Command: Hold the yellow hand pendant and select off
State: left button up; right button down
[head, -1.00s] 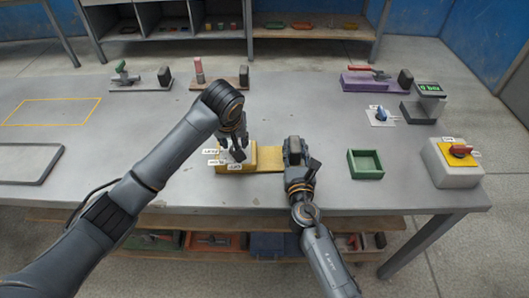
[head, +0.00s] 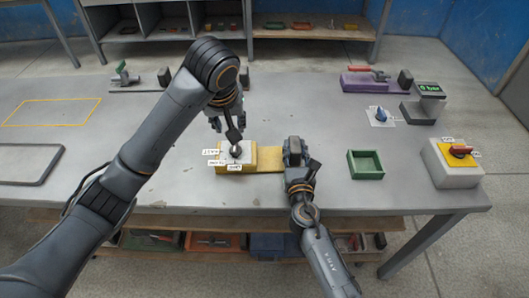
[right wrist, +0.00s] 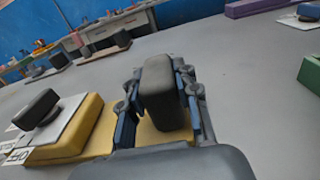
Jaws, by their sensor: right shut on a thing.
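The yellow hand pendant (head: 250,168) lies on the grey table, with a pale face, small white labels and a dark knob (head: 236,152). In the right wrist view the dark bar-shaped knob (right wrist: 37,108) sits at the left, near a label reading OFF (right wrist: 18,156). Which label the knob points to is unclear. My right gripper (head: 298,163) is shut on the right end of the pendant; a dark block (right wrist: 160,90) shows between its fingers. My left gripper (head: 228,128) is just above and behind the knob; its finger gap and any contact are unclear.
A green tray (head: 365,164) stands right of my right gripper. A yellow outline (head: 50,111) marks bare table at left.

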jog(key=c, duration=0.9)
grip_release()
